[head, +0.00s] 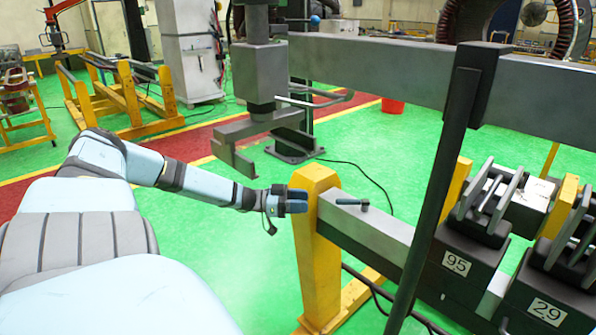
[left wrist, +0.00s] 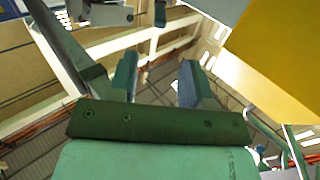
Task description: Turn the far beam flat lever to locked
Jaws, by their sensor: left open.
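A small dark lever (head: 352,203) with a round knob-like end lies across the top of the grey beam (head: 378,239), near its yellow end post (head: 316,250). I cannot tell from this angle whether it is locked. My left gripper (head: 298,200) is beside the upper part of the yellow post, left of the lever and apart from it. In the left wrist view my left gripper (left wrist: 158,82) has its two fingers spread with nothing between them. The yellow post (left wrist: 285,50) fills the upper right there, and the lever is not visible in it. My right gripper is not in view.
A dark slanting bar (head: 435,190) stands in front of the beam. A grey hanging fixture (head: 262,75) is above and behind my left gripper. Black blocks numbered 95 (head: 466,272) and 29 (head: 553,305) sit at the right. Green floor (head: 220,245) is open around my arm.

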